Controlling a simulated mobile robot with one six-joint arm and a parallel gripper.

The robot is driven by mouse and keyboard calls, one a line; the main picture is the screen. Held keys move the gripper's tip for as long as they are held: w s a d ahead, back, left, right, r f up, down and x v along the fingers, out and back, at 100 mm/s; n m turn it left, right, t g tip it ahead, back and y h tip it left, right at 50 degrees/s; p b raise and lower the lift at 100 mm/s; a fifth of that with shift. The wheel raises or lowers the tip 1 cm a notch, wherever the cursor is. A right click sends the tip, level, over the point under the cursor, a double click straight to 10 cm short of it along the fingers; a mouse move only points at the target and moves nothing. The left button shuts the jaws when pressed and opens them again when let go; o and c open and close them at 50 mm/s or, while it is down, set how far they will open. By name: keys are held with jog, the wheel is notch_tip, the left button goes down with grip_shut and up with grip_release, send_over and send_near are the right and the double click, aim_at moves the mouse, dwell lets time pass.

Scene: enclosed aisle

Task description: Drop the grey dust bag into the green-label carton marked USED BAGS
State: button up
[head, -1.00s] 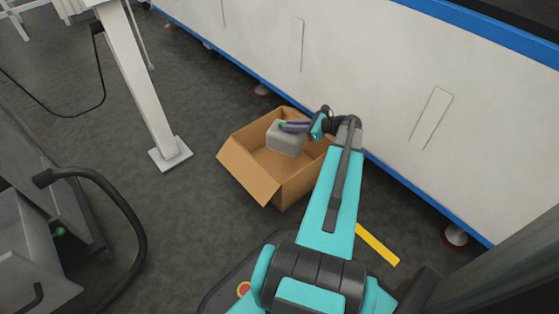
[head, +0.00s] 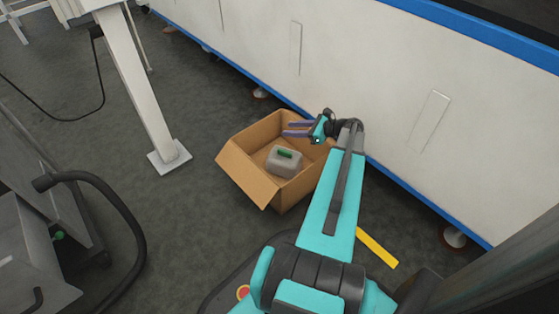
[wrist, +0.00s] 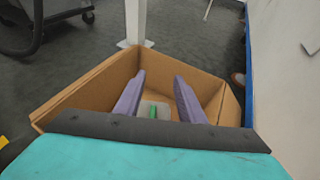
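The grey dust bag (head: 284,161) is a boxy grey block with a green strip on top. It lies inside the open brown carton (head: 246,182), apart from my gripper. My gripper (head: 284,129) is above the carton, toward its far right side, with its two purple fingers spread and nothing between them. In the wrist view, my gripper (wrist: 156,80) shows open above the carton (wrist: 90,90), and the bag (wrist: 152,109) lies below, between the fingers in the picture, partly hidden. No green label or USED BAGS marking shows on the visible carton sides.
A white wall panel with a blue lower edge (head: 400,185) runs close behind the carton. A white post with a foot plate (head: 169,157) stands to the left. A grey machine with a black hose (head: 125,210) is at lower left. A yellow floor strip (head: 377,247) lies at right.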

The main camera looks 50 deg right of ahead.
jog(key=p+v, duration=0.4)
jog(key=v, duration=0.8)
jog(key=shift+s, duration=0.2)
jog(key=shift+d+r, duration=0.1)
dwell(0.3)
